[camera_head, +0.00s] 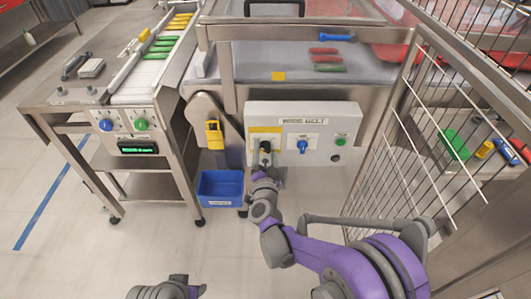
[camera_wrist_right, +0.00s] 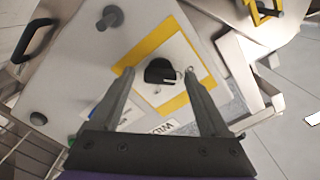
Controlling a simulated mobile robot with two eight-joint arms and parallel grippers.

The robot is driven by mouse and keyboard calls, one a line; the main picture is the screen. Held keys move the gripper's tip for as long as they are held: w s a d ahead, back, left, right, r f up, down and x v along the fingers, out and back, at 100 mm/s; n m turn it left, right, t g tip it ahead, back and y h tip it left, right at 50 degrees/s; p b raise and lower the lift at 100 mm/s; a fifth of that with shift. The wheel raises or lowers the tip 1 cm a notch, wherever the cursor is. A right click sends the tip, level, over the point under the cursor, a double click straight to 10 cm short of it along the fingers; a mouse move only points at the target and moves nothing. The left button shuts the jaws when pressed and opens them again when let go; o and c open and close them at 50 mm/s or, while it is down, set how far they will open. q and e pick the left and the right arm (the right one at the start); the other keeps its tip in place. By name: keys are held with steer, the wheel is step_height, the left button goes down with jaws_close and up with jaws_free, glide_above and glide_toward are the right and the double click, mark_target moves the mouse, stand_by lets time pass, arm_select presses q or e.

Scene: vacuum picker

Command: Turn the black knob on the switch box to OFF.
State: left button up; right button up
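The pale switch box (camera_head: 320,158), labelled something like "WASTE BELT", is on the front of the belt frame. Its black knob (camera_wrist_right: 161,70) sits on a white plate with a yellow border in the right wrist view. My right gripper (camera_wrist_right: 158,76) is open and faces the panel, with one finger on each side of the knob. I cannot tell whether the fingers touch it. The plate's lettering is unreadable, so the knob's setting is unclear. My left gripper (camera_head: 170,290) is at the bottom edge, its fingers unclear.
A blue knob (camera_head: 302,146) and a green button (camera_head: 341,141) are right of the black knob. A yellow padlock (camera_head: 214,135) hangs to the left. A blue bin (camera_head: 220,186) is below it. A wire mesh fence (camera_head: 420,150) closes off the right side.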

steer(key=shift+s, duration=0.1)
steer(key=s+p, duration=0.1)
steer(key=s, duration=0.9)
steer(key=shift+s, duration=0.3)
